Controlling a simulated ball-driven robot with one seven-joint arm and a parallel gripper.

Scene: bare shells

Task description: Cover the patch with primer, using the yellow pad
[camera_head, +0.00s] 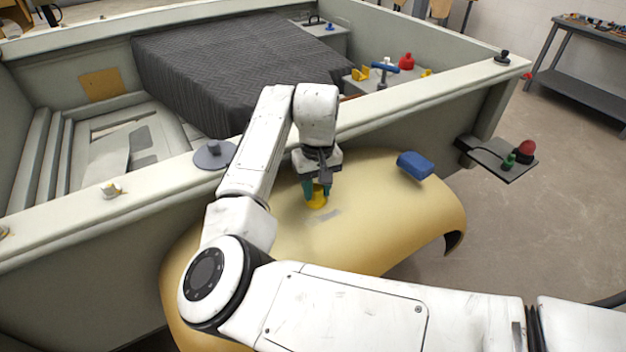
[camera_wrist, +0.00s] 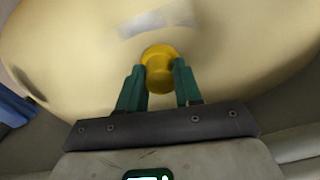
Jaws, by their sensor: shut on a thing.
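The yellow pad (camera_head: 317,201) is held in my gripper (camera_head: 317,188), low over the tan curved panel (camera_head: 390,200). In the wrist view the round yellow pad (camera_wrist: 159,62) sits between the green fingertips of my gripper (camera_wrist: 159,82), which are shut on it. The patch (camera_head: 322,216) is a greyish strip on the panel, just in front of the pad. The patch also shows in the wrist view (camera_wrist: 155,20) as a pale grey strip beyond the pad, clear of it in the picture. I cannot tell whether the pad touches the panel.
A blue block (camera_head: 415,165) rests on the panel to the right. A small side shelf (camera_head: 497,158) holds red and green items. The pale shell wall (camera_head: 400,95) runs behind the panel. A dark quilted cover (camera_head: 230,65) lies inside the shell. Open floor is at right.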

